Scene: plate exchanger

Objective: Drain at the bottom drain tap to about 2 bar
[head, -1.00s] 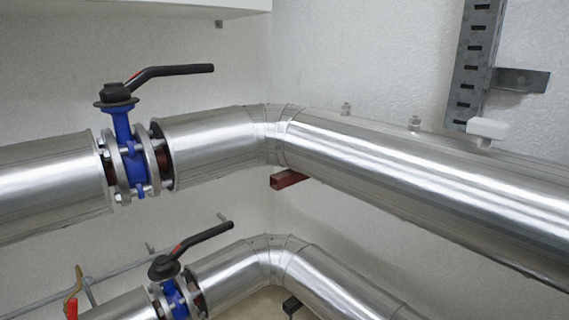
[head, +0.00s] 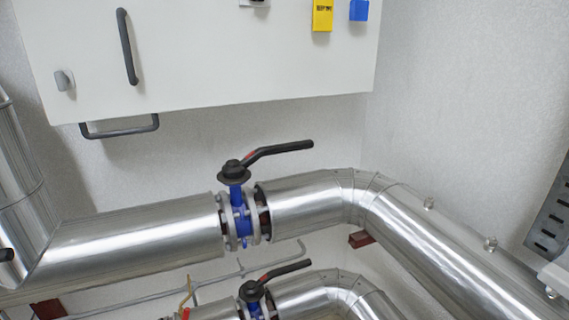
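Low in the head view, a small tap with a red and yellow lever (head: 186,296) shows at the bottom edge, on or near a thin grey pipe (head: 215,277). Its lower part is cut off, and I cannot tell whether it is the bottom drain tap. A blue butterfly valve (head: 240,212) with a black lever (head: 280,149) sits in the upper silver pipe. A second blue valve (head: 254,303) with a black lever (head: 287,269) sits in the lower pipe. No pressure gauge can be read here. Neither of my grippers shows.
A white cabinet (head: 200,65) with dark handles hangs above the pipes, with a yellow tag (head: 322,15) and a blue block (head: 359,10) on it. The silver pipe (head: 430,237) runs to the lower right. A perforated metal rail (head: 550,225) stands at the right edge.

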